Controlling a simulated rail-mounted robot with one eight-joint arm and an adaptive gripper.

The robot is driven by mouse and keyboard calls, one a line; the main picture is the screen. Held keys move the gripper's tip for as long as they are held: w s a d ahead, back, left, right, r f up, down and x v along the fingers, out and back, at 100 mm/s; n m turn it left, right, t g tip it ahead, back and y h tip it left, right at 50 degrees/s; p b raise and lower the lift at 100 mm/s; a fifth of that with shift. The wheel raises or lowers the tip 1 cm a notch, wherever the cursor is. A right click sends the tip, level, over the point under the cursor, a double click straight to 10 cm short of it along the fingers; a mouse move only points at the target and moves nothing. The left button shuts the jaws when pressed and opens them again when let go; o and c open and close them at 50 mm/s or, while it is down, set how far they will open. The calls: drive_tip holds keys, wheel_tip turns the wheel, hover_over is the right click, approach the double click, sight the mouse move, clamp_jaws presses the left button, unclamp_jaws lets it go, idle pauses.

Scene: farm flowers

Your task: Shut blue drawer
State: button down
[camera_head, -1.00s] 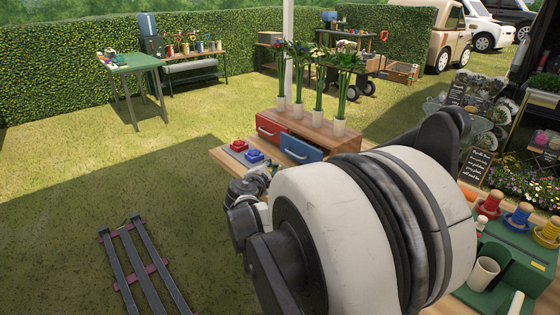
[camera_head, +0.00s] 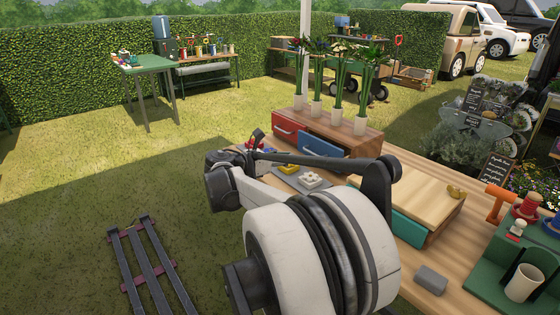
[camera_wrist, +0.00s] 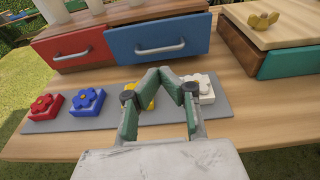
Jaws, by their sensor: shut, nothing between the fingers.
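The blue drawer (camera_wrist: 158,40) has a flat blue front with a silver bar handle (camera_wrist: 160,50); it stands in a wooden cabinet beside the red drawer (camera_wrist: 74,46). The blue front appears to stick out from the cabinet; how far is hard to tell.
A grey mat (camera_wrist: 60,125) below holds red, blue, yellow and white flower blocks; my fingers partly cover the yellow one. A wooden box with a teal drawer (camera_wrist: 290,62) stands at right. Potted flowers (camera_head: 338,115) stand on the cabinet. Bare tabletop lies in front of the mat.

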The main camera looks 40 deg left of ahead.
drive_tip(key=b, duration=0.2)
approach(318, 149)
drive_tip(key=w, duration=0.1)
drive_tip(key=w+f, duration=0.2)
drive_tip(key=shift+w+d, duration=0.15)
drive_tip(key=shift+w, duration=0.35)
drive_tip(key=shift+w+d+r+p, duration=0.1)
drive_tip(key=shift+w+p, duration=0.1)
drive_tip(key=shift+w, duration=0.9)
drive_tip(key=shift+w+d+p, duration=0.15)
drive_tip(key=shift+w, duration=0.9)
drive_tip(key=p+v, duration=0.2)
drive_tip(key=v, duration=1.2)
drive_tip(key=shift+r, duration=0.1)
